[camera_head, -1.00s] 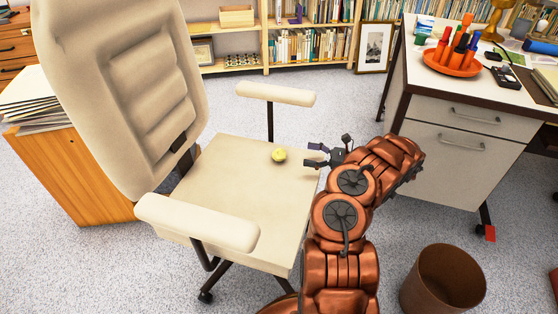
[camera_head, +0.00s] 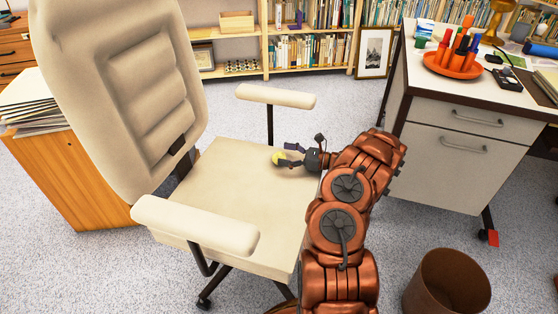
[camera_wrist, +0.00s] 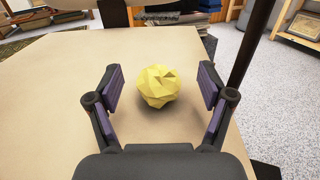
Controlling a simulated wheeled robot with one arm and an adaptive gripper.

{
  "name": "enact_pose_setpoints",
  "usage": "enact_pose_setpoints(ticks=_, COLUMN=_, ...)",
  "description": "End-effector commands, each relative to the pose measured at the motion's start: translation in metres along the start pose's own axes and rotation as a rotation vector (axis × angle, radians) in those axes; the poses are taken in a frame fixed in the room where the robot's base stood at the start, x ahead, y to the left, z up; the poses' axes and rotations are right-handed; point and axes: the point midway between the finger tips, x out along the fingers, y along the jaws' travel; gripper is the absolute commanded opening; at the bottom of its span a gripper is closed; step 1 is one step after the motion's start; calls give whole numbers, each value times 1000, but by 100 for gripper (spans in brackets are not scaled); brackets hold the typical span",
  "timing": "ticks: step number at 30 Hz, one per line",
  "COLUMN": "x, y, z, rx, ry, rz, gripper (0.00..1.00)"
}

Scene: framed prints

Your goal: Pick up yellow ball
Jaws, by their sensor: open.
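The yellow ball (camera_head: 278,158) is a small faceted, crumpled-looking ball lying on the seat of the cream office chair (camera_head: 225,205). In the wrist view the ball (camera_wrist: 158,86) sits near the middle, between and slightly beyond the two fingertips. My gripper (camera_head: 287,155) is open, just above the seat at its right side, with its fingers reaching toward the ball. In the wrist view both fingers of my gripper (camera_wrist: 160,88) stand apart, with a gap on each side of the ball. No contact with the ball shows.
The chair's far armrest (camera_head: 276,95) stands behind the ball, and its near armrest (camera_head: 195,222) is at the front left. A white desk (camera_head: 455,165) is on the right. A brown waste bin (camera_head: 447,283) stands on the floor at the lower right. The seat around the ball is clear.

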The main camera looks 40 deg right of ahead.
Motion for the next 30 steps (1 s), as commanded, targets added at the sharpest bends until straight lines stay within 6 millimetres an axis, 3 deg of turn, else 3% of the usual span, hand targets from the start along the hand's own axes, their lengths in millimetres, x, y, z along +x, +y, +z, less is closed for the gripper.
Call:
enact_pose_setpoints(ticks=4, x=20, y=1, z=-1, rx=-1, ry=-1, rz=4, gripper=80)
enact_pose_setpoints(ticks=12, x=24, y=1, z=0, rx=-1, ry=-1, rz=2, gripper=80)
enact_pose_setpoints(ticks=25, x=24, y=1, z=0, rx=-1, ry=-1, rz=2, gripper=36)
enact_pose_setpoints(ticks=30, x=24, y=1, z=0, rx=0, ry=-1, rz=2, gripper=35)
